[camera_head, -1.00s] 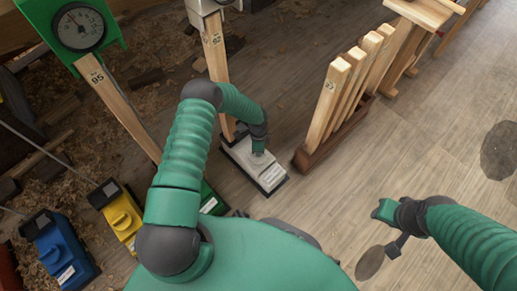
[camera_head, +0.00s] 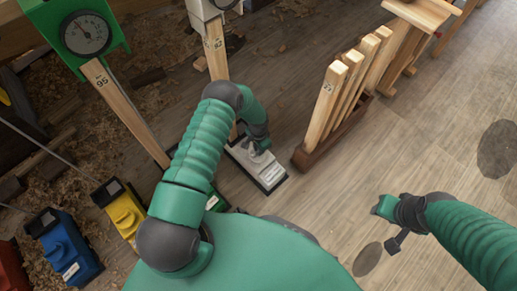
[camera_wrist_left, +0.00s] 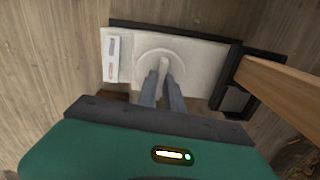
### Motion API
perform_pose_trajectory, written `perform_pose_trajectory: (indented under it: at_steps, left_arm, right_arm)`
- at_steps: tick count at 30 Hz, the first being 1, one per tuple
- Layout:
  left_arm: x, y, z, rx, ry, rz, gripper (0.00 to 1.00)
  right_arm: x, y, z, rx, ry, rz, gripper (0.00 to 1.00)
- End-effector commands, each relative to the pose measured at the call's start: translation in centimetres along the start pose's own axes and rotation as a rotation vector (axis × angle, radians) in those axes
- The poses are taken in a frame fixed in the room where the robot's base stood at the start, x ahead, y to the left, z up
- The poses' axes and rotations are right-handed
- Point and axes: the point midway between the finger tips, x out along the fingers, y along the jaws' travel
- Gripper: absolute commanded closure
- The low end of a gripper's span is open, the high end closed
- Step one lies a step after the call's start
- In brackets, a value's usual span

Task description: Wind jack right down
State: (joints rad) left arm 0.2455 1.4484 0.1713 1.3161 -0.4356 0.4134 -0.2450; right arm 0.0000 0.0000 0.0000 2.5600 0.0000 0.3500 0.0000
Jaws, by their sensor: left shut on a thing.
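A pale grey-white jack (camera_head: 270,176) with a dark rim stands on the floor under my left arm, at the foot of a wooden post marked 92 (camera_head: 216,52). In the left wrist view its pale body (camera_wrist_left: 205,60) carries a round dial with a raised grip bar (camera_wrist_left: 163,66). My left gripper (camera_wrist_left: 164,80) is shut on this bar, with one finger on each side. In the head view the left gripper (camera_head: 262,150) sits low over the jack's top. My right gripper (camera_head: 384,207) hangs over bare floor at the right, apart from everything; its jaws are too small to read.
A green-framed gauge (camera_head: 86,33) tops a post marked 95 (camera_head: 122,107). A yellow jack (camera_head: 122,212) and a blue jack (camera_head: 64,248) stand at the lower left. A rack of upright wooden slats (camera_head: 327,98) is close right of the grey jack. The right floor is mostly clear.

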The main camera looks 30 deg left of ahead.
Motion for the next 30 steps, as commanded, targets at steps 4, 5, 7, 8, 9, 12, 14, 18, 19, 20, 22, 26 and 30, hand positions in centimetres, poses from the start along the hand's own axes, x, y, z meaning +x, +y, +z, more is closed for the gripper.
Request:
perform_pose_trajectory:
  at_steps: [4,5,7,8,9,12,14,18,19,20,22,26,30]
  left_arm:
    - [-0.09,-0.1,-0.27,-0.017,0.007,-0.002,1.0]
    - [-0.09,-0.09,-0.27,-0.019,0.007,-0.002,1.0]
    - [-0.08,-0.09,-0.28,-0.021,0.007,-0.002,1.0]
    - [-0.08,-0.09,-0.28,-0.021,0.007,-0.002,1.0]
    - [-0.09,-0.1,-0.28,-0.021,0.007,-0.002,1.0]
    - [-0.09,-0.1,-0.29,-0.02,0.007,-0.002,1.0]
    - [-0.09,-0.1,-0.29,-0.02,0.007,-0.002,1.0]
    - [-0.08,-0.09,-0.25,-0.019,0.007,-0.002,0.76]
    - [-0.07,-0.08,-0.23,-0.019,0.006,-0.002,0.72]
    - [-0.06,-0.07,-0.21,-0.019,0.005,-0.002,0.68]
    - [-0.05,-0.06,-0.16,-0.019,0.004,-0.001,0.67]
    - [-0.03,-0.04,-0.11,-0.018,0.003,-0.001,0.67]
    - [-0.42,-0.04,-0.1,-0.018,0.002,-0.001,0.67]
  right_arm:
    - [-0.04,0.0,-0.01,0.0,0.0,0.0,0.64]
    - [-0.04,0.0,-0.01,0.0,0.0,0.0,0.64]
    - [-0.03,0.0,-0.01,0.0,0.0,0.0,0.64]
    - [-0.03,0.0,-0.01,0.0,0.0,0.0,0.64]
    - [-0.03,0.0,-0.01,0.0,0.0,0.0,0.64]
    - [-0.03,0.0,-0.01,0.0,0.0,0.0,0.64]
    - [-0.03,0.0,-0.01,0.0,0.0,0.0,0.64]
    - [-0.03,0.0,0.0,0.0,0.0,0.0,0.64]
    - [-0.03,0.0,-0.01,0.0,0.0,0.0,0.64]
    - [-0.03,0.0,-0.01,0.0,0.0,0.0,0.64]
    - [-0.03,0.0,-0.01,0.0,0.0,0.0,0.64]
    - [-0.04,0.0,-0.01,0.0,0.0,0.0,0.64]
    - [-0.29,0.0,-0.07,0.0,0.0,0.0,0.64]
